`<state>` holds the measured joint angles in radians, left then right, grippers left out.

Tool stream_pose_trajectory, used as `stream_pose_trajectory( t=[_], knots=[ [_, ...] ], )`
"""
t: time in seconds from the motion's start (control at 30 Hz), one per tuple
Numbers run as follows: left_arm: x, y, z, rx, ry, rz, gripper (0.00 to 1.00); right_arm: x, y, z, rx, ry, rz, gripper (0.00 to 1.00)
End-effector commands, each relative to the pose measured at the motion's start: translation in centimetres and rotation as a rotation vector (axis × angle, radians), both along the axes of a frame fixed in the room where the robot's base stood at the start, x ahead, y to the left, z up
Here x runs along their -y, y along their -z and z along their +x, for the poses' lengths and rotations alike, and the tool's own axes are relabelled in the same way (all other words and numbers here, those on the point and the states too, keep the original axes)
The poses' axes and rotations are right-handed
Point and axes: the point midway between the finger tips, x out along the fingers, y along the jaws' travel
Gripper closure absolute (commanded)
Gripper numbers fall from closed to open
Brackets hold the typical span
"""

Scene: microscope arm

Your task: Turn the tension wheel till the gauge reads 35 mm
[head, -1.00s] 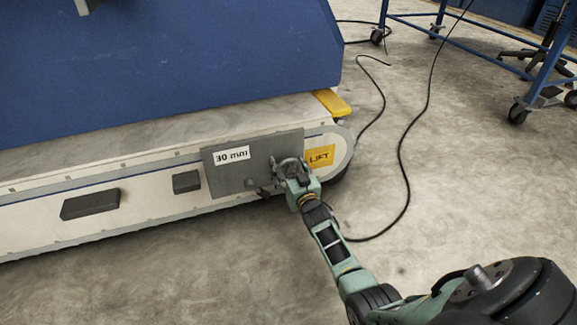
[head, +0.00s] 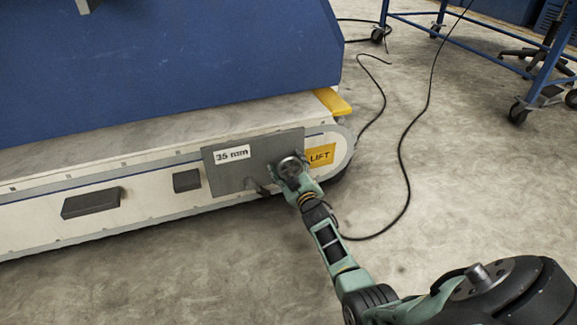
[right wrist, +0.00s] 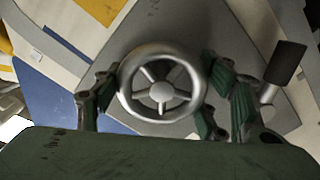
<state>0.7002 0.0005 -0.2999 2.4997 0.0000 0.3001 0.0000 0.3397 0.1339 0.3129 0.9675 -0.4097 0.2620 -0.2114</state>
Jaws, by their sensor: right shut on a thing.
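The tension wheel (right wrist: 162,88) is a silver spoked handwheel on a grey plate (head: 228,174). The wheel also shows in the head view (head: 291,167), partly covered by my gripper. The gauge label (head: 233,154) at the plate's upper left reads 35 mm. My right gripper (head: 289,171) is at the wheel. In the right wrist view its green-padded fingers (right wrist: 157,100) sit on both sides of the rim, shut on the wheel. My left gripper is not in view.
A yellow LIFT label (head: 321,155) is right of the wheel. A dark lever (right wrist: 285,66) juts from the plate beside the wheel. A black cable (head: 403,160) runs over the floor to the right. A blue wheeled frame (head: 470,45) stands at the back right.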

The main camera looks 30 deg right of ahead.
Motion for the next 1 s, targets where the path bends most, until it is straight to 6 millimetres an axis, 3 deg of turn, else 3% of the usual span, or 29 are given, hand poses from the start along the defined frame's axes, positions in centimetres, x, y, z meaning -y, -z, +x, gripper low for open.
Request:
stream_pose_trajectory(
  t=[0.47, 0.5, 0.6, 0.7, 1.0],
  knots=[
    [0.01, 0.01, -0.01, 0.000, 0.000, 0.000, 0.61, 0.13, -0.03, -0.02, -0.002, 0.002, -0.011, 0.60],
    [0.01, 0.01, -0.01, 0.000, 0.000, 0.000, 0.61, 0.12, -0.02, -0.02, -0.002, 0.002, -0.011, 0.30],
    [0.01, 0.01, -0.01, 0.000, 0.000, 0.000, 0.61, 0.10, -0.02, -0.01, -0.003, 0.001, -0.011, 0.22],
    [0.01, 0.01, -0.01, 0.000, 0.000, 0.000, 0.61, 0.07, -0.02, -0.01, -0.003, 0.001, -0.010, 0.15],
    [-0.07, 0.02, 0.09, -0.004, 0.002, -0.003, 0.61, 0.02, -0.05, 0.00, -0.002, 0.001, -0.010, 0.15]
  ],
)
